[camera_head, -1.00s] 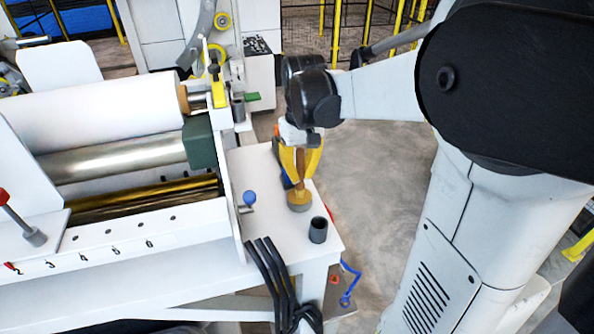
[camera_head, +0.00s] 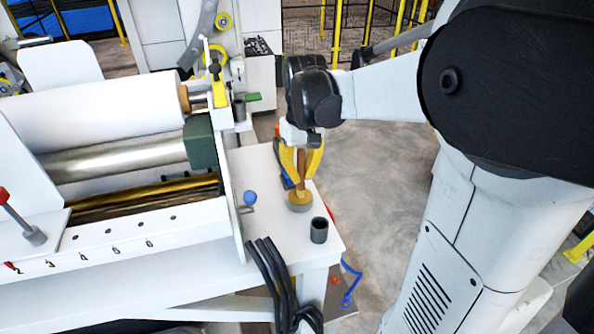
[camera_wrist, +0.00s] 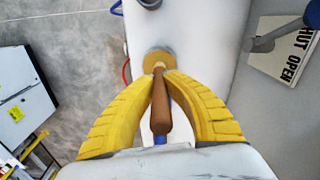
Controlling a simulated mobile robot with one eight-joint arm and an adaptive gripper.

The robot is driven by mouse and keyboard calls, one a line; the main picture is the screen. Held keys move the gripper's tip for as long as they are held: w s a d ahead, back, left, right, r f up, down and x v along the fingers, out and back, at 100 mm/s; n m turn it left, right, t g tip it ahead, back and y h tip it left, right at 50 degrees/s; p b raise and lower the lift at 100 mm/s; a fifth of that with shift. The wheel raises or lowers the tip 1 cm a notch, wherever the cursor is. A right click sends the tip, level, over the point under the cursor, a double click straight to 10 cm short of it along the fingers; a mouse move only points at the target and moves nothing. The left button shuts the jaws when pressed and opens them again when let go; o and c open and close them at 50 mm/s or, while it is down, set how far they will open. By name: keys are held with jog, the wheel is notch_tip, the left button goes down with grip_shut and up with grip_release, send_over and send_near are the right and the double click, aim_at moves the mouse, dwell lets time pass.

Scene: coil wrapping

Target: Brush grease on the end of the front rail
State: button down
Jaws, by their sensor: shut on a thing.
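My gripper (camera_head: 302,168) has yellow fingers and points down over the white table's right end. It is shut on the brown handle of the brush (camera_wrist: 160,108), which stands roughly upright between the fingers. The brush's lower end meets a small round tin (camera_head: 300,204) with a yellowish top; the same tin shows in the wrist view (camera_wrist: 157,58). The bristles are hidden, so I cannot tell how deep they sit. Brass-coloured rails (camera_head: 150,192) run along the machine at left, below a steel roller; their right ends are beside the white side plate.
A dark cup (camera_head: 319,230) stands near the table's front corner. A blue-knobbed lever (camera_head: 250,198) rises between the side plate and the tin. Black cables (camera_head: 272,275) hang over the table's front edge. A white roll (camera_head: 95,112) lies above the roller. Floor right of the table is clear.

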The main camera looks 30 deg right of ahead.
aim_at(301, 150)
jog(key=shift+r+p, duration=2.35)
jog(key=shift+r, duration=1.2)
